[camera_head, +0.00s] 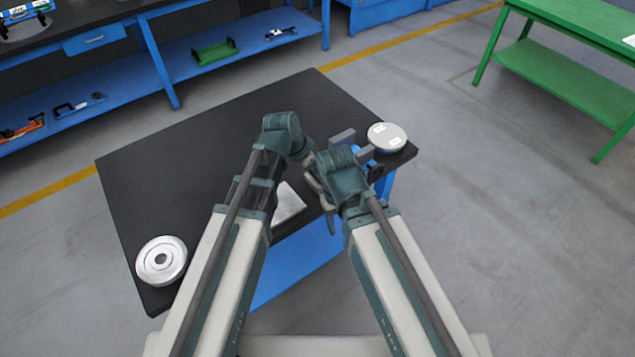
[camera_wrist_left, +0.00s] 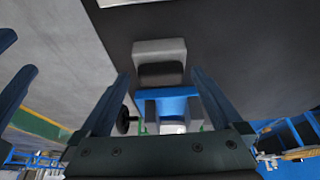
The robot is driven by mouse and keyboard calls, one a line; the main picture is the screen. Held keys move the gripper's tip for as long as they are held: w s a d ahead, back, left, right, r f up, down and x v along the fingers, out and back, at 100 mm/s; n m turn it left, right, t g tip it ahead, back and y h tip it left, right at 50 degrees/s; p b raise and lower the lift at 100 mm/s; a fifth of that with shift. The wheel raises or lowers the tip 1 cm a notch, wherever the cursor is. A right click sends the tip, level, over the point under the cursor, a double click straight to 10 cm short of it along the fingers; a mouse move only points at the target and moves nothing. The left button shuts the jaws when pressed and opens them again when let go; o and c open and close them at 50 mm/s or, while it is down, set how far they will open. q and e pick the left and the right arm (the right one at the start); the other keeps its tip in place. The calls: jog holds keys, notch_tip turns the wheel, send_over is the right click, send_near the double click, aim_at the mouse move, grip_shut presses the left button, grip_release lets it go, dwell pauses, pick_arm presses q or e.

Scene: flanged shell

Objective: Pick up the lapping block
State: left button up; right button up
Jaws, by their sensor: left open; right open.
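A grey block, which looks like the lapping block (camera_head: 342,138), sits near the right corner of the dark table, beside a round disc. My arms partly hide it. In the left wrist view a grey block (camera_wrist_left: 158,48) with a dark middle part lies ahead, between the lines of the open fingers of my left gripper (camera_wrist_left: 162,75). Nothing is seen clamped in them. In the head view the left gripper is mostly hidden beside the right wrist. My right gripper (camera_head: 322,200) is open and empty over the table's front edge, close to the left one.
The dark table (camera_head: 180,165) also bears a pale round disc (camera_head: 387,136), a silver flanged part (camera_head: 161,261) and a pale angular plate (camera_head: 288,204). A blue bench (camera_head: 180,65) stands behind, a green table (camera_head: 570,80) at right. The table's back middle is clear.

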pick_arm(q)
jog(key=b+x, duration=0.2)
jog(key=x, duration=0.1)
jog(key=shift+f, duration=0.15)
pick_arm(e)
notch_tip(320, 180, down, 3)
jog(key=shift+r, duration=0.1)
pick_arm(q)
jog(key=shift+c, duration=0.3)
grip_shut()
jog(key=shift+r, duration=0.25)
pick_arm(e)
jog(key=shift+r, duration=0.15)
pick_arm(q)
notch_tip(320, 180, up, 10)
jog(key=p, duration=1)
jog(key=shift+f, duration=0.1)
pick_arm(e)
notch_tip(320, 180, up, 10)
